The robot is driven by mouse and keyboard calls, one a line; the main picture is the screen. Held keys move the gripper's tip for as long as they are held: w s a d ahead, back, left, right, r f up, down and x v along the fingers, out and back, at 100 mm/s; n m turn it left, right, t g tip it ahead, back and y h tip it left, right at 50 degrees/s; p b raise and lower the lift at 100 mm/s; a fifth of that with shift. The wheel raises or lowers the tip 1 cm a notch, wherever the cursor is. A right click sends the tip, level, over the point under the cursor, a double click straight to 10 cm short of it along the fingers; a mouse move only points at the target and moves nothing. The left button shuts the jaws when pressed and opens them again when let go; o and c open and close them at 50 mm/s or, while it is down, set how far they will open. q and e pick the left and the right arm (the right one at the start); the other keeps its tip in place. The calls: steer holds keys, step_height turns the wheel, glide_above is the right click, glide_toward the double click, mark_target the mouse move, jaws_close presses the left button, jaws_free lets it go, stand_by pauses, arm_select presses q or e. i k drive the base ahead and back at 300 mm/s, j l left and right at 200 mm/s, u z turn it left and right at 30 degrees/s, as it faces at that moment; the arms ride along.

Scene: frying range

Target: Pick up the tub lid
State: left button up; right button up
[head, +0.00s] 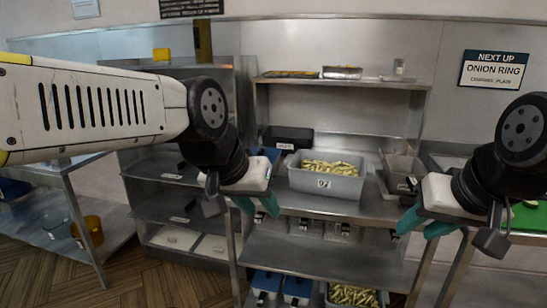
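A grey tub (325,184) filled with yellow fries and labelled 97 stands on the middle shelf, with its top uncovered. I cannot make out a tub lid for certain in the head view. My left gripper (257,207) is in front of the shelf, left of the tub and a little lower. Its teal fingers are apart with nothing seen between them. My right gripper (422,226) is to the right of the tub and lower. Its teal fingers are also apart and appear empty. My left arm hides part of the left shelving.
A black bin (288,137) sits behind the tub, and grey containers (403,172) stand to its right. A silver tray (342,72) is on the top shelf. Blue bins (297,288) and another tub of fries (353,296) are below. A green board (528,219) lies at the right.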

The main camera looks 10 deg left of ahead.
mark_target(272, 153)
steer(key=i+j, duration=0.25)
steer(key=i, duration=0.2)
steer(key=i+j, duration=0.25)
steer(key=i, duration=0.25)
steer(key=i+j, duration=0.25)
steer(key=i, duration=0.2)
steer(key=u, duration=0.05)
